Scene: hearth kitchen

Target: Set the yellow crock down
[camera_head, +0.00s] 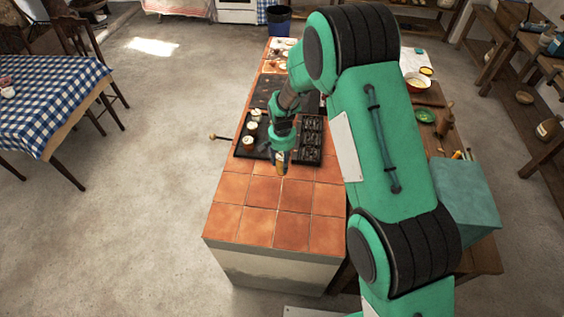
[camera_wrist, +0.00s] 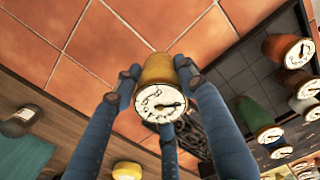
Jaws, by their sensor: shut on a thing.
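The yellow crock (camera_wrist: 158,72) has a white top with dark markings like a dial. My gripper (camera_wrist: 158,80) is shut on it, with a blue finger on each side. In the head view the crock (camera_head: 281,169) hangs below my gripper (camera_head: 281,157), over the terracotta-tiled counter (camera_head: 262,191), by the near edge of the dark tray. I cannot tell whether its base touches the tiles.
Several other crocks, one green (camera_wrist: 256,112) and one brown (camera_wrist: 283,46), stand on a dark surface to the right in the wrist view. A dark grid-like rack (camera_head: 309,141) lies beside them. The counter's near tiles are clear. A checked-cloth table (camera_head: 50,95) stands left.

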